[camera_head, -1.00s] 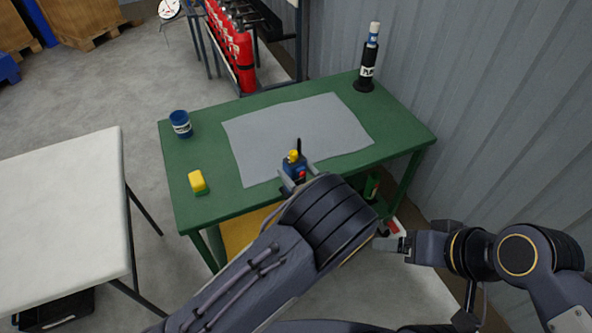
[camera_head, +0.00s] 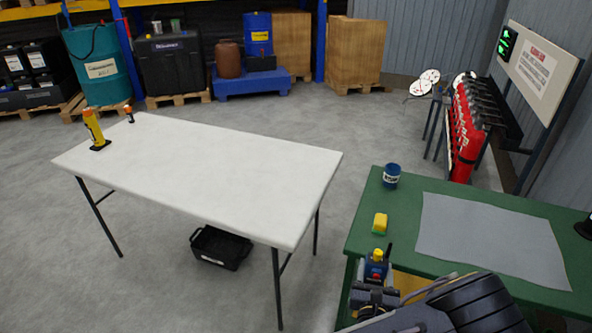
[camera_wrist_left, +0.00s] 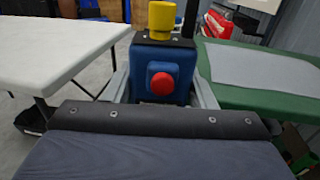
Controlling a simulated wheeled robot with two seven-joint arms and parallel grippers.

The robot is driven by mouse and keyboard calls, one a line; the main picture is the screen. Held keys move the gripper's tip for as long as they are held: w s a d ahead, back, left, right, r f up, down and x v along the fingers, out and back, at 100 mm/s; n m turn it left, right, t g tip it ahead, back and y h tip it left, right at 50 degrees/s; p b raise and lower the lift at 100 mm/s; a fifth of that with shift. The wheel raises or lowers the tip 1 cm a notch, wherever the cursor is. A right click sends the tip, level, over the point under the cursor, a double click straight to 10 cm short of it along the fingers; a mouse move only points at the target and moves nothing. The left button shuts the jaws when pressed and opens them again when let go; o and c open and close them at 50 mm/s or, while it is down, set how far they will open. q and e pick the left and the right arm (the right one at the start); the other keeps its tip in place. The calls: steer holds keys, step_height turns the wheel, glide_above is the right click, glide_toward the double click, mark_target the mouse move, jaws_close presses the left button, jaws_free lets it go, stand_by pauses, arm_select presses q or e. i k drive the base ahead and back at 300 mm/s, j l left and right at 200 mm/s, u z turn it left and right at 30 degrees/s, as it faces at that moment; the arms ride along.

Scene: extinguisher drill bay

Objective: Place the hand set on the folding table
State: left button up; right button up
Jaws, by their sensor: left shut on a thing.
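The hand set (camera_head: 376,268) is a blue radio-like unit with a yellow knob, a black antenna and a red button. My left gripper (camera_head: 375,288) is shut on it and holds it upright near the front left part of the green table. The left wrist view shows the hand set (camera_wrist_left: 160,72) between the two grey fingers (camera_wrist_left: 160,92), its red button facing the camera. The white folding table (camera_head: 220,165) stands to the left, with a wide bare top. It also shows at the left of the wrist view (camera_wrist_left: 50,50). My right gripper is out of view.
A yellow torch-like item (camera_head: 93,128) and a small dark item (camera_head: 129,114) stand at the folding table's far left. A black crate (camera_head: 220,248) lies beneath it.

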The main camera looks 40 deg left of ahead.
mark_target(233, 184)
steer(key=k+j, duration=0.1)
steer(key=j, duration=0.35)
steer(key=k+j, duration=0.1)
steer(key=j, duration=0.3)
steer(key=k+j, duration=0.15)
steer(key=j, duration=0.3)
steer(key=k+j, duration=0.1)
steer(key=j, duration=0.3)
steer(key=k+j, duration=0.1)
steer(key=j, duration=0.35)
steer(key=k+j, duration=0.1)
steer(key=j, duration=0.3)
